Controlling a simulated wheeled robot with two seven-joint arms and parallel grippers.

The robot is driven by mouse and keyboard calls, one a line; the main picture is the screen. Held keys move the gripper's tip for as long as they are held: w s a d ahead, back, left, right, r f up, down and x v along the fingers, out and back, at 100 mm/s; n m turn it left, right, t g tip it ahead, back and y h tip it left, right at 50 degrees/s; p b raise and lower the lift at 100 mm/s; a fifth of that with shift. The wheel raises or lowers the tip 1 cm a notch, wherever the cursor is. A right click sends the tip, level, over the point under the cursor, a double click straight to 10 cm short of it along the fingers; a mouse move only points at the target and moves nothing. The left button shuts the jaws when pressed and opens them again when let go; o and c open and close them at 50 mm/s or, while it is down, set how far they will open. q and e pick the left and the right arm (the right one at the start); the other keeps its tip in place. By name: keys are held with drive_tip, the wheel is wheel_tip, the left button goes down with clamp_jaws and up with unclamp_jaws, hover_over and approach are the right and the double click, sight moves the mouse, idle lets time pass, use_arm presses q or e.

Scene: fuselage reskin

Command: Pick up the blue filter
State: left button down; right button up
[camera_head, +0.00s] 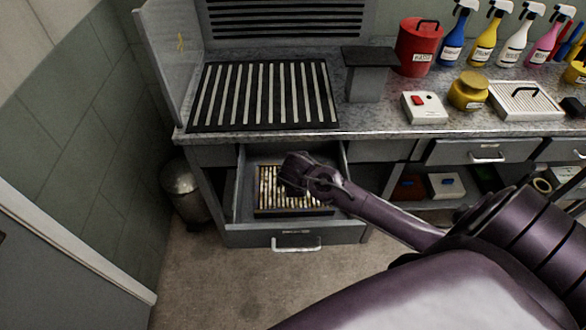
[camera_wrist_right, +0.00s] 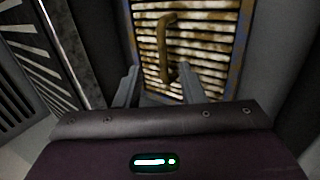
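The filter (camera_head: 267,190) lies in the open drawer (camera_head: 238,212) below the counter. It has dirty, rust-stained pale pleats. In the wrist view the filter (camera_wrist_right: 205,50) shows a thin bluish frame edge and a brown bar handle (camera_wrist_right: 163,42) across its pleats. My right gripper (camera_head: 291,174) is above the drawer and partly covers the filter. In the wrist view my right gripper (camera_wrist_right: 158,82) is open, its fingers spread on either side of the handle's near end. I cannot tell how far the fingertips are above it. My left gripper is not in view.
The counter (camera_head: 385,118) above the drawer holds a black slatted grille (camera_head: 262,96), a red waste can (camera_head: 418,47), a white switch box (camera_head: 424,107), a yellow pot (camera_head: 468,91) and several spray bottles. A metal bin (camera_head: 183,190) stands left of the drawer.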

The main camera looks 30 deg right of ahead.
drive_tip(key=shift+d+f, duration=0.1)
drive_tip(key=shift+f, duration=0.3)
drive_tip(key=p+x, duration=0.1)
drive_tip(key=x, duration=0.3)
drive_tip(key=shift+d+f, duration=0.2)
drive_tip(key=shift+f, duration=0.1)
clamp_jaws()
drive_tip(key=shift+r, duration=0.15)
idle(0.8)
